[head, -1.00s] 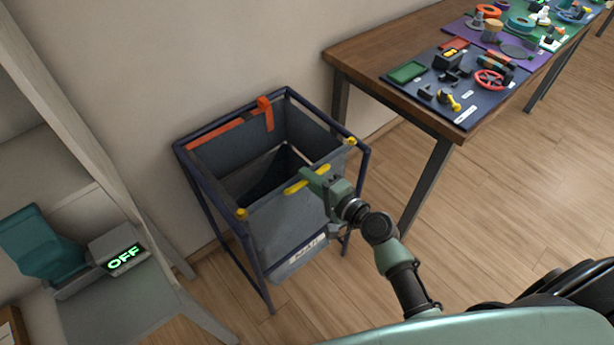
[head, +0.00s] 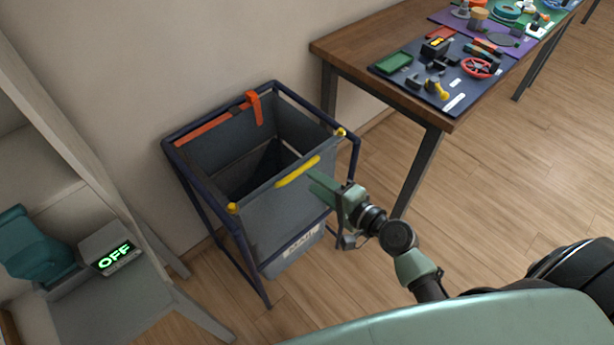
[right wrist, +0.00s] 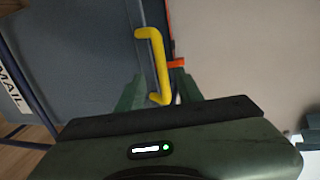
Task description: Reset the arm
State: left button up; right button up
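My right gripper (head: 322,188) is just right of the yellow handle (head: 297,172) on the front wall of a grey bin, and a gap shows between them in the head view. In the right wrist view the fingers of the right gripper (right wrist: 157,88) are spread apart, with the yellow handle (right wrist: 155,62) seen between and beyond them. Nothing is held. The bin (head: 270,220) hangs in a dark blue frame and bears a label reading MAIL. My left gripper is not in view.
A wooden table (head: 345,50) with mats and small colourful parts stands at the upper right. A grey shelf unit (head: 70,180) at left holds a teal device (head: 33,245) and a box reading OFF (head: 112,258). Floor is open at right.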

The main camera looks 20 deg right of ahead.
jog(key=shift+v, duration=0.85)
jog(key=s+d+f+n+g+h, duration=0.1)
jog(key=s+f+n+g+h, duration=0.3)
jog(key=f, duration=1)
jog(key=s+f+n+g+y, duration=0.15)
jog(key=s+f, duration=0.55)
jog(key=f, duration=0.8)
jog(key=s+f+n+g+h, duration=0.1)
jog(key=s+f+n+g, duration=0.1)
jog(key=s+f, duration=0.3)
jog(key=s+d+f+n+g+h, duration=0.1)
jog(key=s+f+n+g, duration=0.2)
jog(key=s, duration=1)
jog(key=s+d+f+n+g+h+p, duration=0.1)
jog(key=s+f+n+g, duration=0.2)
jog(key=s+f, duration=0.6)
jog(key=s+n, duration=0.1)
jog(key=n, duration=0.1)
jog(key=shift+d+f+n, duration=0.2)
jog(key=shift+d+n, duration=0.05)
jog(key=shift+n, duration=0.1)
jog(key=shift+s, duration=0.1)
